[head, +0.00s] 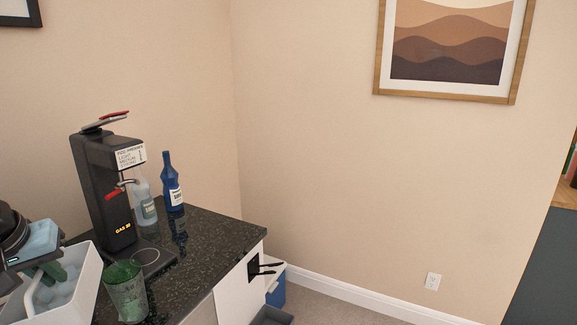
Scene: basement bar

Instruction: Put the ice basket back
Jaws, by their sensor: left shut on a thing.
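The ice basket (82,298) is a white, open-topped container at the lower left, partly cut off by the picture's edge. Pale round ice pieces and a curved white handle show inside it. My left gripper (44,274) comes in from the left over the basket's opening, with its dark fingertips down at the handle. It is shut on the basket; the exact contact is small and partly hidden. My right gripper is out of view.
A green glass (126,290) stands close right of the basket on the dark speckled counter (215,236). A black drink machine (104,190), a clear bottle (145,205) and a blue bottle (171,184) stand behind. The counter's right part is clear. A blue-and-white box (276,291) is on the floor.

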